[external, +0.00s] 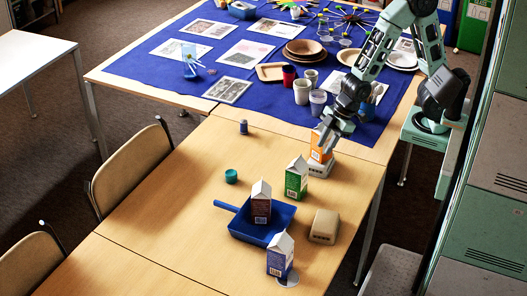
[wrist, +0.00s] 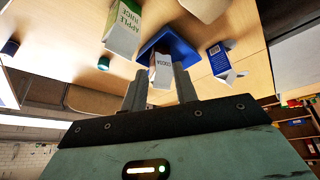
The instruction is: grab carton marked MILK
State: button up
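No word MILK is readable on any carton. In the external view, my gripper (external: 327,135) is at an orange-and-white carton (external: 321,150); it partly hides it, and I cannot tell whether they touch. In the wrist view, my gripper (wrist: 160,85) has its fingers apart. A green carton (external: 296,180) reads APPLE JUICE in the wrist view (wrist: 123,30). A brown carton (external: 261,206) stands in a blue dustpan (external: 241,225); its wrist-view label (wrist: 160,66) seems to read COCOA. A blue-and-white carton (external: 280,257) stands nearest the front; its wrist-view side (wrist: 219,58) has unreadable small print.
A beige block (external: 324,227) lies right of the dustpan. A teal lidded jar (external: 231,176) and a small dark blue bottle (external: 243,127) stand left. Behind, a blue cloth (external: 265,95) holds cups, plates and papers. The table's left half is mostly clear.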

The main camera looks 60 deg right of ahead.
jog(key=w+a+f+n+y+b, duration=0.35)
jog(key=a+f+y, duration=0.3)
jog(key=a, duration=0.45)
jog(key=n+g+y+b, duration=0.2)
jog(key=n+g+y, duration=0.2)
jog(key=y, duration=0.3)
send_near(276, 243)
jog(key=shift+m+y, duration=0.25)
jog(key=shift+s+a+f+p, duration=0.15)
jog(key=shift+a+p, duration=0.85)
jog(key=shift+a, duration=1.15)
jog(key=shift+s+a+f+p, duration=0.15)
jog(key=shift+a+p, duration=0.85)
jog(key=shift+a, duration=1.2)
jog(key=shift+r, duration=0.1)
grip_shut()
